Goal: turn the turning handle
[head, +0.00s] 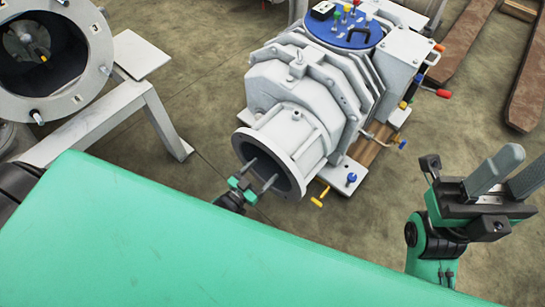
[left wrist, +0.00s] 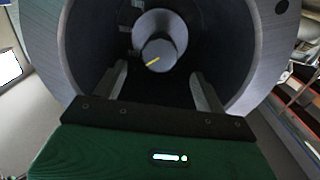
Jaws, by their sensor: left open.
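My left gripper (head: 260,173) is open at the mouth of the pale grey vacuum machine (head: 300,85), its two fingers pointing into the round flanged opening (head: 244,146). In the left wrist view the left gripper (left wrist: 160,78) has its fingers wide apart with nothing between them. Beyond them, inside the dark bore, is a grey cylinder (left wrist: 158,53) with a small yellow bar (left wrist: 153,62) on its end. I cannot tell whether this bar is the turning handle. A yellow T-shaped handle (head: 319,197) is outside the flange. My right gripper (head: 510,172) is open and empty at the right.
A second open round housing (head: 100,62) stands on a grey frame (head: 165,125) at the left. A blue knob (head: 351,178) and a red-tipped lever (head: 443,93) stick out from the machine. Wooden beams (head: 530,85) lie at the far right. The floor (head: 425,145) between is clear.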

